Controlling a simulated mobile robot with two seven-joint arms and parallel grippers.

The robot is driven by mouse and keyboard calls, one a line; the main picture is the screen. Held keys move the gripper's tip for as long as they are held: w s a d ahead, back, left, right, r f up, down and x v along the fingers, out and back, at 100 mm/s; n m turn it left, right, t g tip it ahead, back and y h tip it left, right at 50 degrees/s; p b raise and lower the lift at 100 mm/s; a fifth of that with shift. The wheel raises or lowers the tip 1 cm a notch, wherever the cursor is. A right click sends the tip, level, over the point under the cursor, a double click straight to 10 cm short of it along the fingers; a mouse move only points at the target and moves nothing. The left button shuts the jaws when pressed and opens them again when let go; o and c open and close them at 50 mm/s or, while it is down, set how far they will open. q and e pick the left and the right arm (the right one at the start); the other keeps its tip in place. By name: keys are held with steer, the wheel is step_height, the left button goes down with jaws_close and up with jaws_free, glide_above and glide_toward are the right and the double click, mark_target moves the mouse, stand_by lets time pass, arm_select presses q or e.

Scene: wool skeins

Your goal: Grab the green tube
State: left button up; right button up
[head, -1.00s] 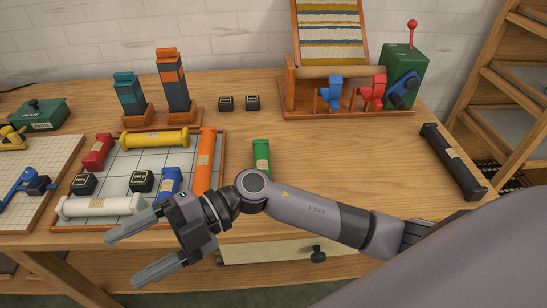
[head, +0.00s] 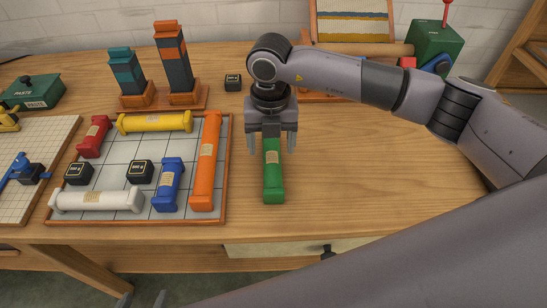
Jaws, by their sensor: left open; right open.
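The green tube (head: 273,182) lies on the bare table, right of the tray, its long side running away from me, with a tan label on it. My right gripper (head: 272,146) points down at its far end, open, one finger to each side of the tube in the picture. I cannot tell how high the fingers are above the table. The gripper hides the tube's far end. Only the fingertips of my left gripper (head: 144,299) show at the bottom edge, apart and empty, well away from the tube.
A framed tray (head: 222,212) left of the tube holds orange, blue, white, red and yellow tubes and two black weights. Two striped towers (head: 176,65) stand behind it. The table right of the tube is clear.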

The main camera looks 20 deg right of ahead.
mark_target(272, 156)
step_height(272, 156, down, 5)
steer(key=shift+d+p, duration=0.1)
steer(key=shift+p, duration=0.25)
steer(key=c, duration=1.2)
steer(key=shift+w+r, duration=0.1)
steer(key=shift+r, duration=0.1)
